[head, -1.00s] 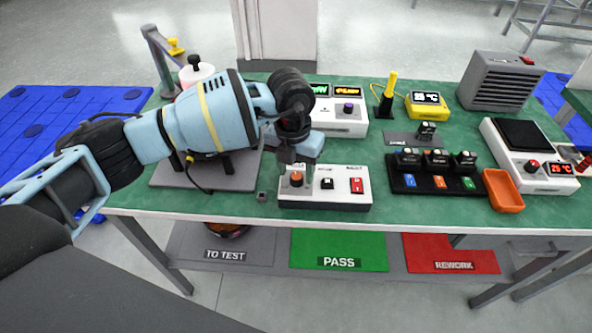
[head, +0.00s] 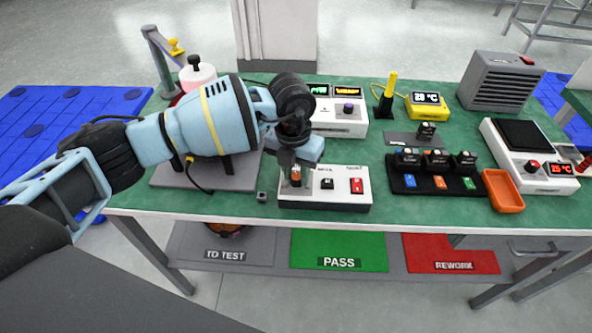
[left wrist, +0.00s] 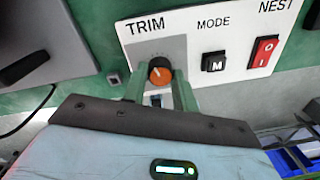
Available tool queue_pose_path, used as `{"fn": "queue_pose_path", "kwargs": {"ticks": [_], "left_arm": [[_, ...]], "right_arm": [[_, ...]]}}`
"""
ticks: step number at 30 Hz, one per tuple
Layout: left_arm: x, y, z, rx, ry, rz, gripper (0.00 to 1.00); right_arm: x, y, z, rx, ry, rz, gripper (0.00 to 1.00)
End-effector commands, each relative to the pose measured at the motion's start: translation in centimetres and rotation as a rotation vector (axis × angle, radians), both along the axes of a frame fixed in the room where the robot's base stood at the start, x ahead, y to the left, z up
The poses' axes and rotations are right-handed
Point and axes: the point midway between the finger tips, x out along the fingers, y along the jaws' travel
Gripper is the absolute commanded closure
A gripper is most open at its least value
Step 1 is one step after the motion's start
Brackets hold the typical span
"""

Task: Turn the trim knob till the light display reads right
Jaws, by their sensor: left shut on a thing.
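The trim knob (left wrist: 160,70) is orange, with a pale pointer mark, under the printed word TRIM on a white control box (head: 345,200). In the left wrist view the green fingers of my left gripper (left wrist: 159,80) stand on either side of the knob, closed on it. In the head view the left gripper (head: 296,176) reaches down onto the box's left end and partly covers the knob. A white unit behind carries two lit displays, one green (head: 319,89) and one orange-yellow (head: 347,90); their text is too small to read surely. My right gripper is not in view.
Right of the knob are a black mode button (left wrist: 214,62) and a red rocker switch (left wrist: 264,51). A black module tray (head: 400,187), an orange dish (head: 505,190) and a white instrument (head: 498,140) stand further right. My left arm covers the table's left part.

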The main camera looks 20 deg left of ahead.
Motion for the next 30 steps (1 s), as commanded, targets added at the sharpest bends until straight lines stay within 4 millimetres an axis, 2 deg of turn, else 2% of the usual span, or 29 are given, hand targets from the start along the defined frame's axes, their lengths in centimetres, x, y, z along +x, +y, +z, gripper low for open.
{"fn": "queue_pose_path", "kwargs": {"ticks": [21,30], "left_arm": [[0.1,-0.04,0.06,-0.001,0.0,-0.458,0.95],[0.09,-0.05,0.04,-0.001,0.0,-0.567,0.95]], "right_arm": [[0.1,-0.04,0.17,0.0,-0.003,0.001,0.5],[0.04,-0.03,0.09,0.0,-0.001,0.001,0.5]]}}
